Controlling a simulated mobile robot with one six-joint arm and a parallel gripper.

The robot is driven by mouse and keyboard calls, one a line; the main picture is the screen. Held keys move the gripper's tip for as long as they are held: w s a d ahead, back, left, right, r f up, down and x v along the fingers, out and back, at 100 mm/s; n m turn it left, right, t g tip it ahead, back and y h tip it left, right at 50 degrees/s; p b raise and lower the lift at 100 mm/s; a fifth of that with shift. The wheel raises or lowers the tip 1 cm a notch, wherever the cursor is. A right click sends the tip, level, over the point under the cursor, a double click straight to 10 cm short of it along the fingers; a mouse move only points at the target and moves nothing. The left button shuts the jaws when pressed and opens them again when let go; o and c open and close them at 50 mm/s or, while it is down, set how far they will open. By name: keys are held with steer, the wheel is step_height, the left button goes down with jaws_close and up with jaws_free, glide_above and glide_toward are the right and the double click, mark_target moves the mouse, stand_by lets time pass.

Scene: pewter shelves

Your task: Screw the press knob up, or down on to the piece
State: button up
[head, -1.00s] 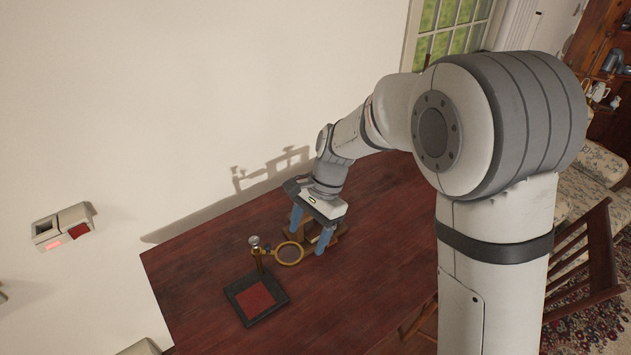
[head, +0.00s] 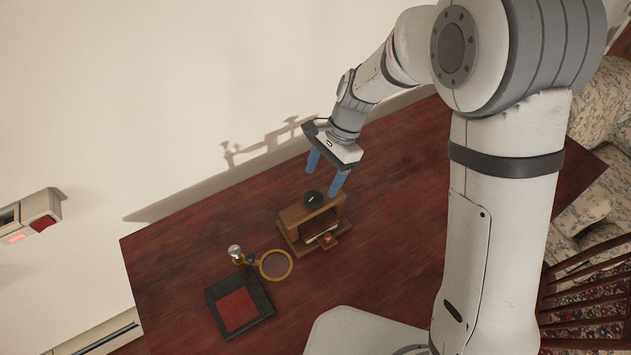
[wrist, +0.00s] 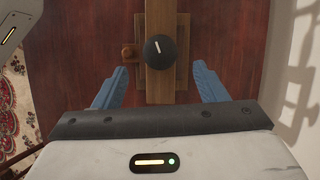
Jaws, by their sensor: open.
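The press is a small wooden frame (head: 288,219) on the red-brown table, with a round black knob (head: 314,199) on top. In the wrist view the knob (wrist: 159,49) carries a white line and sits on the wooden top beam (wrist: 160,88). A pale layered piece (head: 318,233) lies low inside the frame, partly hidden. My gripper (head: 326,181) is open and empty, with blue fingers above and just behind the press. In the wrist view the fingers stand apart on either side of the beam, and the knob lies between and beyond their tips, untouched.
A magnifier with a brass ring (head: 276,265) stands on a dark base with a red pad (head: 237,310), left of the press. A small wooden block (head: 329,242) sits at the press's front. The table (head: 400,190) is clear to the right.

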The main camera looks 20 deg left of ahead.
mark_target(313, 196)
steer(key=x, duration=0.5)
steer(key=c, duration=0.9)
steer(key=shift+a+r, duration=0.1)
steer(key=shift+a, duration=0.1)
steer(key=shift+c, duration=0.5)
steer(key=shift+d, duration=0.1)
